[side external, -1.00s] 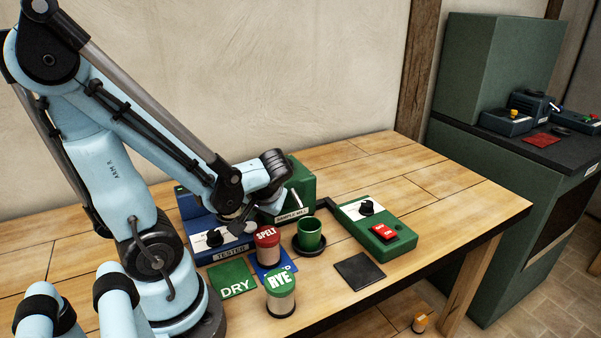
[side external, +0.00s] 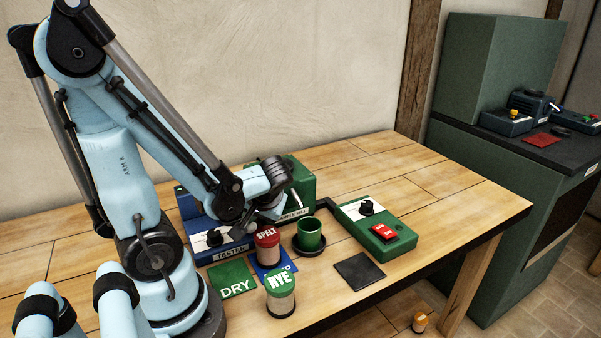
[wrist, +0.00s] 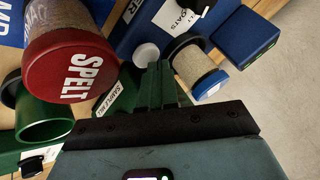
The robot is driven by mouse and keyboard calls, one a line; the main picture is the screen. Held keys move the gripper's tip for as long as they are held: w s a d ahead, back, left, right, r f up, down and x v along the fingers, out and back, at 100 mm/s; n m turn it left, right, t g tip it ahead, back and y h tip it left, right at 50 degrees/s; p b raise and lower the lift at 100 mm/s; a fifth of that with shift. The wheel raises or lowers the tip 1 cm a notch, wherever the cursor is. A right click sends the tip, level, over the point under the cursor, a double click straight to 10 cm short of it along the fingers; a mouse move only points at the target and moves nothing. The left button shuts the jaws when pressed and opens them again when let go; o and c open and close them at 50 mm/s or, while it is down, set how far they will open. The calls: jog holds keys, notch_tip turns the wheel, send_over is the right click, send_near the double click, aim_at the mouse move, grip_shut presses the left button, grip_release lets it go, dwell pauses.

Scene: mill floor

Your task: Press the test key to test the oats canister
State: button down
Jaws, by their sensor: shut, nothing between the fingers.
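The blue tester (side external: 233,252) stands at the back left of the bench, with a white panel and a black knob (side external: 214,237). A round white key (wrist: 146,53) shows on the tester in the wrist view. My gripper (wrist: 160,72) is shut and empty, its fingertips just below and right of that key in the picture; I cannot tell whether they touch it. A grain-filled canister (wrist: 192,62) with a blue lid lies to the right of my fingers; its own label is not readable. My arm hides this area in the side view.
The red-lidded SPELT canister (side external: 267,237) stands close to my gripper on a blue mat. The RYE canister (side external: 281,292), green DRY mat (side external: 232,279), green cup (side external: 309,235), sample mill (side external: 302,185) and red-switch box (side external: 350,212) are nearby. The right of the bench is clear.

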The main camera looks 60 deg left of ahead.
aim_at(251, 226)
jog(key=shift+f, duration=0.3)
dwell(0.5)
jog(key=shift+r, duration=0.9)
jog(key=shift+r, duration=2.5)
